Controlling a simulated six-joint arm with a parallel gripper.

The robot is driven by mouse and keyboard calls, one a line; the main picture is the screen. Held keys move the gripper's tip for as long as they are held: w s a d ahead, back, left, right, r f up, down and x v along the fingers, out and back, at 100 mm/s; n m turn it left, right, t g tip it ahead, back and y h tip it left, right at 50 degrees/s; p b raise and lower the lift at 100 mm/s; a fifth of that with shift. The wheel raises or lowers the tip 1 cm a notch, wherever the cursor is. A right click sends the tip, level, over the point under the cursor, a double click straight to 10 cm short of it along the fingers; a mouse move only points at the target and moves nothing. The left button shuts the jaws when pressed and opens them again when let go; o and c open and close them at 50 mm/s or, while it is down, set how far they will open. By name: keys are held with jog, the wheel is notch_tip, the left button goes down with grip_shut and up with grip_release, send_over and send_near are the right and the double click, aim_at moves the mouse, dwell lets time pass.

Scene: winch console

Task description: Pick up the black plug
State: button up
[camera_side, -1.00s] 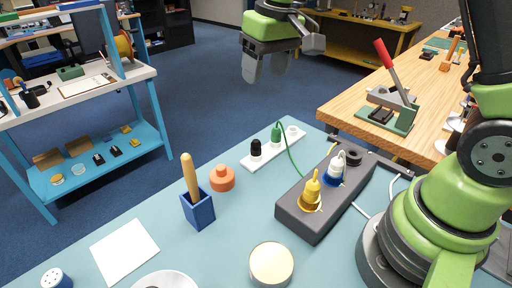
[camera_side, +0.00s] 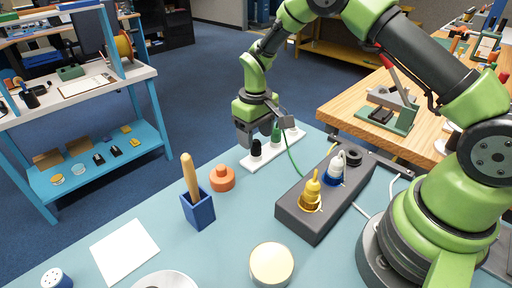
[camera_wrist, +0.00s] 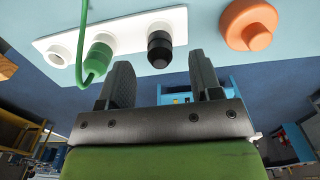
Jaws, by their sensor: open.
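The black plug (camera_side: 256,148) stands upright at the near end of a white strip (camera_side: 247,163) on the teal table. The gap between the fingers and the plug is hard to judge. A green plug (camera_side: 276,133) with a green cable sits beside the black plug on the strip.
An orange knob (camera_side: 222,179) stands near the strip. A blue holder (camera_side: 198,209) with a wooden handle is in front. A dark console (camera_side: 292,212) with yellow and blue-white plugs lies to the right. The green cable (camera_side: 292,160) runs from the strip toward the console.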

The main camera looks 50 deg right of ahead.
aim_at(256, 150)
jog(key=shift+f, duration=1.35)
jog(key=c, duration=1)
